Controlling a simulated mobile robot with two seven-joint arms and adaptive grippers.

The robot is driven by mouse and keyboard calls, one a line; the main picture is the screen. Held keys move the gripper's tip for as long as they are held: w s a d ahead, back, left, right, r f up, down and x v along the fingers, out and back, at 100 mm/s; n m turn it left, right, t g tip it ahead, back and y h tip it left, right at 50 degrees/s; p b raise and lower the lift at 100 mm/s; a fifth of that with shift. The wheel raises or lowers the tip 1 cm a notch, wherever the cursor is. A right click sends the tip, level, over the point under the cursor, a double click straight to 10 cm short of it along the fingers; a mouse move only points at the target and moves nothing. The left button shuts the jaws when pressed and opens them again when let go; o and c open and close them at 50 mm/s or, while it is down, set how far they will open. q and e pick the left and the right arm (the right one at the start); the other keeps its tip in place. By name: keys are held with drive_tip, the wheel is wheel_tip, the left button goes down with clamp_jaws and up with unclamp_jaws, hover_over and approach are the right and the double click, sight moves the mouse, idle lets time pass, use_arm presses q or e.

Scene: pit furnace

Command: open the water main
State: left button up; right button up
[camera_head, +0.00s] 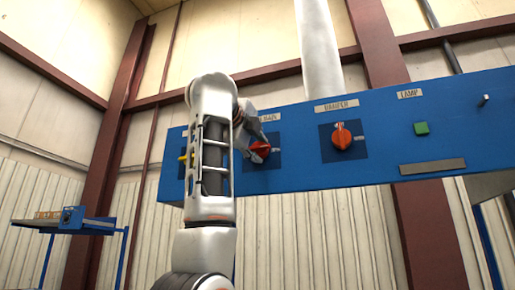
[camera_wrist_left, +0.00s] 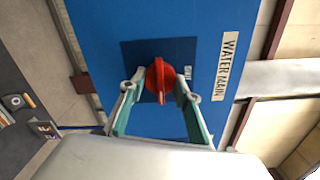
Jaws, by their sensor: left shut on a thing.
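The water main knob is a red rotary knob (camera_wrist_left: 160,75) on a dark blue square plate, beside the label WATER MAIN (camera_wrist_left: 228,64) in the left wrist view. In the head view the knob (camera_head: 260,150) shows in part on the blue panel, behind my gripper; its label is partly hidden. My left gripper (camera_head: 256,143) is at the knob. In the left wrist view its fingers (camera_wrist_left: 156,88) lie on both sides of the knob and are shut on it. My right gripper is in neither view.
The blue panel (camera_head: 300,175) also bears an orange-red DAMPER knob (camera_head: 342,137) and a green LAMP button (camera_head: 421,128) to the right. A yellow part (camera_head: 182,157) shows left of my arm. A blue bench (camera_head: 62,222) stands at far left.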

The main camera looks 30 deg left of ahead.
use_arm(q)
drive_tip(key=shift+f, duration=0.1)
drive_tip(key=o, duration=1.1)
drive_tip(key=shift+s, duration=0.1)
drive_tip(key=v, duration=1.2)
